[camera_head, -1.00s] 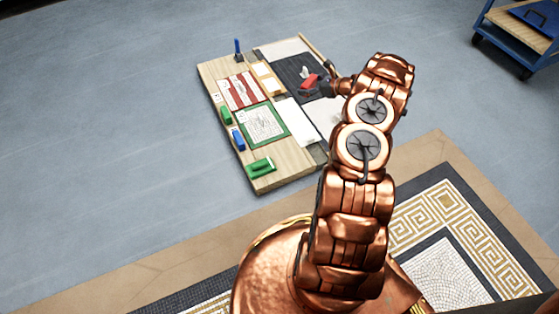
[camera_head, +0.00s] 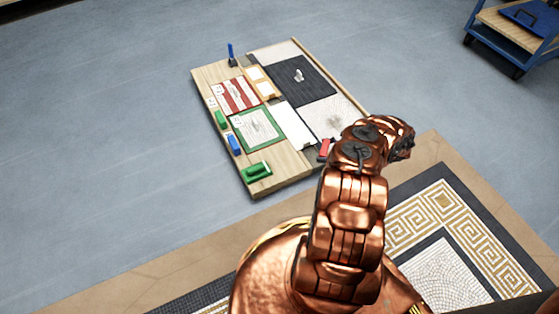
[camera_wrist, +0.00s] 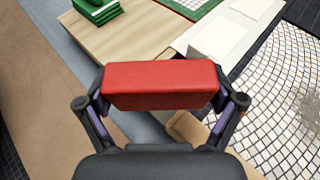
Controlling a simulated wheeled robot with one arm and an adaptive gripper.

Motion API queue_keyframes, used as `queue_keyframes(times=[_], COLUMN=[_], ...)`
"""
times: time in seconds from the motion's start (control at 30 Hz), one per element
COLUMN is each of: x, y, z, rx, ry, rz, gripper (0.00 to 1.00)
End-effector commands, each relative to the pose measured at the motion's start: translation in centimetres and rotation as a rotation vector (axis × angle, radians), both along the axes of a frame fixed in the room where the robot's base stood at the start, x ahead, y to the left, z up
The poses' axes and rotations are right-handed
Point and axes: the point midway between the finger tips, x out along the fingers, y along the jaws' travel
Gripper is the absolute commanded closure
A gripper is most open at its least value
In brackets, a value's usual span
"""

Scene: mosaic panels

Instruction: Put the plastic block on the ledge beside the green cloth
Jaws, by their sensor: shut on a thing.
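My gripper (camera_wrist: 160,103) is shut on a red plastic block (camera_wrist: 160,84), with one finger at each end in the wrist view. In the head view the block (camera_head: 325,150) shows near the near-right edge of the board, partly behind my arm, which hides the gripper. I cannot tell which strip is the ledge.
A green stacked object (camera_head: 257,171) stands at the near-left corner. A blue block (camera_head: 234,144) and a green block (camera_head: 221,119) stand along the left edge. White sheets (camera_head: 292,124) lie right of the cloth. A blue cart (camera_head: 510,40) stands far right.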

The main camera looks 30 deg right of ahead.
Motion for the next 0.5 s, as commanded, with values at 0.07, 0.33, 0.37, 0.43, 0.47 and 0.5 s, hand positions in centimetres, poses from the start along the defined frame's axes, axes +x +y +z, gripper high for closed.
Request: queue_keyframes(times=[0.07,0.33,0.37,0.43,0.47,0.5], x=[0.8,3.8,4.1,5.0,5.4,6.0], y=[1.1,5.0,5.5,6.6,7.1,7.8], z=[-0.1,-0.7,-0.8,-0.9,-1.0,-1.0], rx=[0.006,0.005,0.005,0.003,0.003,0.003], ry=[-0.002,-0.002,-0.001,-0.001,-0.001,-0.003], rz=[0.003,0.003,0.002,0.001,0.004,0.004], gripper=[0.42,0.42,0.42,0.42,0.42,0.42])
